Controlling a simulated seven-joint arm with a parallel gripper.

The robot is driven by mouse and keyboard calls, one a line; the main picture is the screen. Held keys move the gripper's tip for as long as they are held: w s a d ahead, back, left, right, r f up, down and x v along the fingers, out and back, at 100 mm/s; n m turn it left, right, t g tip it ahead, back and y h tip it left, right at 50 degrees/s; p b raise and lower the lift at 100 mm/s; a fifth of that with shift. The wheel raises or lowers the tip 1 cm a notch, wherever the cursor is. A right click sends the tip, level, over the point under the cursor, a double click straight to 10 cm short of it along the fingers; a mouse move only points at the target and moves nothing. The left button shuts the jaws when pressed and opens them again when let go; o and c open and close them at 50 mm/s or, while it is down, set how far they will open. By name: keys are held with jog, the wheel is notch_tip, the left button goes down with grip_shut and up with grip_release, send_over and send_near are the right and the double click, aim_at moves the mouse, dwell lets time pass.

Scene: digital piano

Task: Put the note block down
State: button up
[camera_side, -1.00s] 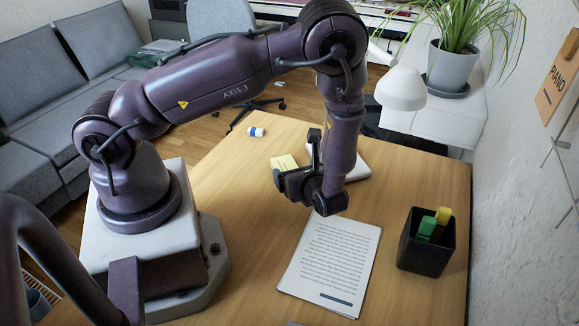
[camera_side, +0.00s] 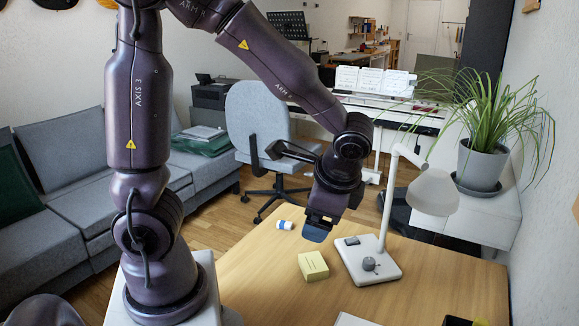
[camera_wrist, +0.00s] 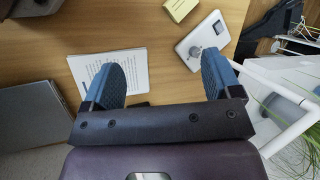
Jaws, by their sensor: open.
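The note block (camera_side: 313,266) is a small pale yellow block lying on the wooden desk, left of the lamp base. It also shows at the top edge of the wrist view (camera_wrist: 180,8), partly cut off. My gripper (camera_side: 317,231) is raised above the desk, behind and above the note block in the side view, apart from it. In the wrist view my gripper (camera_wrist: 163,78) has its two blue fingers spread wide with nothing between them.
A white desk lamp (camera_side: 386,263) stands right of the note block. A blue-and-white eraser-like item (camera_side: 284,225) lies behind it. A printed sheet (camera_wrist: 130,75) lies on the desk. A potted plant (camera_side: 482,165) stands beyond.

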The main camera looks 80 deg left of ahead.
jog(key=s+d+r+n+t+h, duration=0.3)
jog(key=s+r+n+t+h, duration=0.2)
jog(key=r, duration=0.5)
jog(key=shift+s+d+r+n+t, duration=0.2)
jog(key=shift+s+d+n+t, duration=0.15)
jog(key=shift+s+t, duration=0.4)
